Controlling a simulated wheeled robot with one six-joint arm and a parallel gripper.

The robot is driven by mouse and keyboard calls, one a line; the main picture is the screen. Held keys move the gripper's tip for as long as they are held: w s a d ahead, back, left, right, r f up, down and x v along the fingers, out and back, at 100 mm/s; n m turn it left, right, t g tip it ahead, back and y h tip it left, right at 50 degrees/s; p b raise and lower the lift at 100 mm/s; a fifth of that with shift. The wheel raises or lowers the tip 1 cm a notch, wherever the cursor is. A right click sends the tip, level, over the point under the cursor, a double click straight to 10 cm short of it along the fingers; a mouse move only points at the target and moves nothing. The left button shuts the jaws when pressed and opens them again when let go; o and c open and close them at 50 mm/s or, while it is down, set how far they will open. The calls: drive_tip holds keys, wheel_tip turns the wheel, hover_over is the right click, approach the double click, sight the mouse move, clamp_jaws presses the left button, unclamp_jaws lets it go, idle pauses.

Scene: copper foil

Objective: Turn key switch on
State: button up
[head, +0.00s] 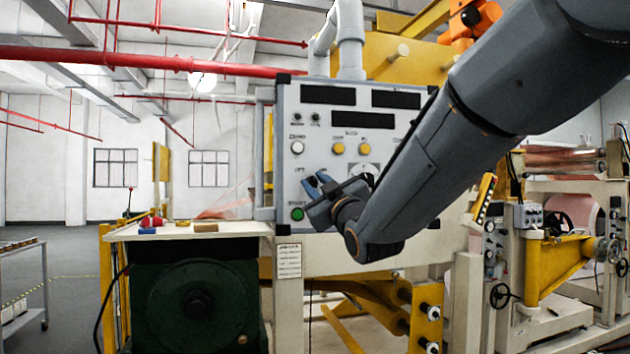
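A pale grey control panel (352,112) stands in the middle of the head view, with dark displays, small knobs and buttons on its face. My gripper (317,183) is in front of the panel's lower left part, pointing at it. Its two bluish fingertips show a small gap, but I cannot tell whether anything is between them or whether they touch the panel. I cannot make out the key switch for certain; my gripper and arm hide part of the lower panel. A green button (297,214) shows just below left of the gripper.
A white worktop (185,232) with small red and blue objects is at left. Rollers and yellow machinery (560,262) stand at right. Open floor lies far left.

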drive_tip(key=shift+w, duration=0.1)
clamp_jaws()
drive_tip(key=shift+f+m+b, duration=0.1)
drive_tip(key=shift+m+b, duration=0.4)
drive_tip(key=shift+b, duration=0.1)
drive_tip(key=shift+a+f+m+t+h+b, duration=0.1)
drive_tip(key=shift+m+t+h+b, duration=0.35)
drive_tip(key=shift+m+b, duration=0.4)
drive_tip(key=m+h+b, duration=0.1)
drive_tip(key=m+b, duration=0.1)
drive_tip(key=m+t+h+b, duration=0.1)
drive_tip(key=m+b, duration=0.1)
drive_tip(key=m, duration=0.1)
drive_tip(key=shift+a+h, duration=0.1)
drive_tip(key=shift+h, duration=0.25)
drive_tip(key=m+h+b, duration=0.1)
drive_tip(key=m, duration=0.1)
drive_tip(key=m+h+b, duration=0.1)
drive_tip(key=m, duration=0.2)
drive_tip(key=shift+h, duration=0.3)
drive_tip(key=shift+r+m+h+b, duration=0.1)
drive_tip(key=shift+m+h+b, duration=0.1)
drive_tip(key=shift+m+h, duration=0.7)
drive_tip(key=shift+r+m+h+b, duration=0.15)
drive_tip(key=shift+m+h, duration=0.15)
drive_tip(key=shift+m, duration=1.35)
